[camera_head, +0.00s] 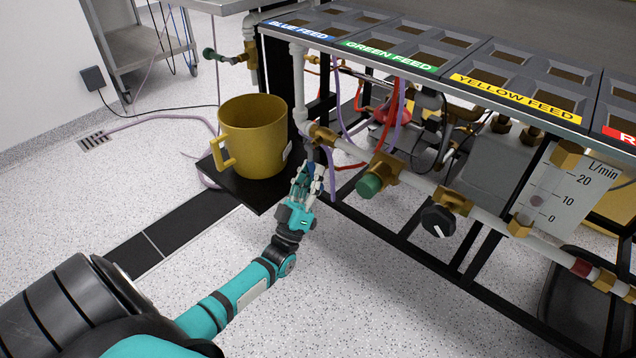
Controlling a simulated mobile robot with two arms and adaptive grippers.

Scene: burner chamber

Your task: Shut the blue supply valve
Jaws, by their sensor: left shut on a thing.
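The blue supply valve (311,167) shows as a small bit of blue on the pipework at the left end of the burner frame, below the "BLUE FEED" label (299,29). My left gripper (307,178) reaches it from the front and is shut on it. The fingers cover most of the valve, so I cannot tell how its handle is turned. My right gripper is not in view.
A yellow mug (253,138) stands on a black shelf (262,197) just left of my gripper. A green knob (370,185) and a black dial (438,220) sit on the pipe to the right. The speckled floor in front is clear.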

